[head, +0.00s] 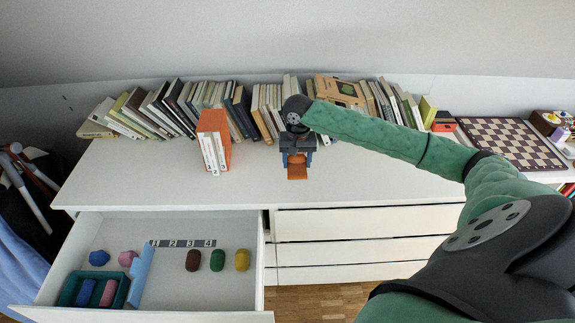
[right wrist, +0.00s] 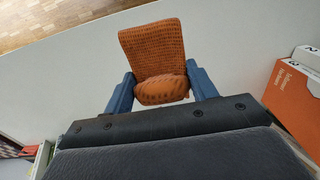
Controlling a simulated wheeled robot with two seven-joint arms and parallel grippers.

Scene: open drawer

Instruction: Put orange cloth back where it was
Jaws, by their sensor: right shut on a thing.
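The orange cloth (head: 297,170) is in my right gripper (head: 297,158) above the white dresser top in the head view. The right wrist view shows the cloth (right wrist: 155,50) as a woven orange piece, pinched between the two blue-grey fingers of the right gripper (right wrist: 162,90). Its flat part sticks out past the fingertips. My left gripper is not in view.
An open drawer (head: 180,225) at lower left holds a teal tray (head: 66,291), a number strip (head: 182,243) and several coloured lumps. Orange-and-white books (head: 213,142) stand left of the right gripper. A chessboard (head: 510,143) lies at right. The dresser top (head: 370,175) is largely clear in front.

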